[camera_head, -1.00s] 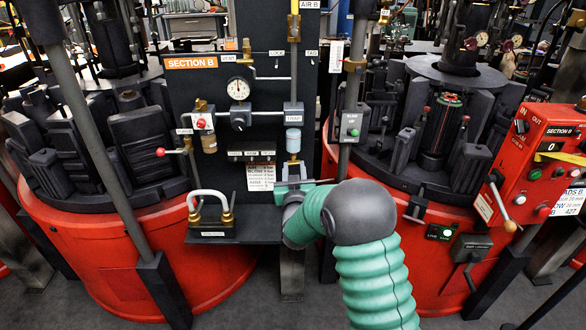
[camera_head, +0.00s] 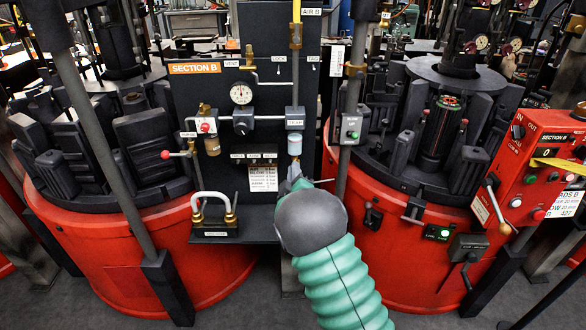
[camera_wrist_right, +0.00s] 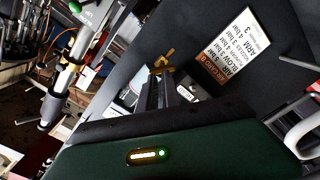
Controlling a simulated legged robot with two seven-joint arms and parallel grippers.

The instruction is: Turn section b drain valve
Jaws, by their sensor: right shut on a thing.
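The section B panel (camera_head: 265,100) stands upright in the middle of the head view, with an orange SECTION B label (camera_head: 194,68). A trap with a pale clear bowl (camera_head: 294,144) hangs at the panel's right side. My right gripper (camera_head: 293,178) is just below that bowl, mostly hidden behind my grey wrist. In the wrist view my dark fingers (camera_wrist_right: 157,92) are close together at the brass drain valve (camera_wrist_right: 161,63). The gripper is shut on the valve's handle, which the fingers largely hide. My left gripper is in neither view.
A pressure gauge (camera_head: 241,93) and a red-handled lever (camera_head: 177,154) are left of the trap. A looped hose fitting (camera_head: 213,204) sits on the lower shelf. Red mould bases flank the panel, and a red control box (camera_head: 545,165) stands at right.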

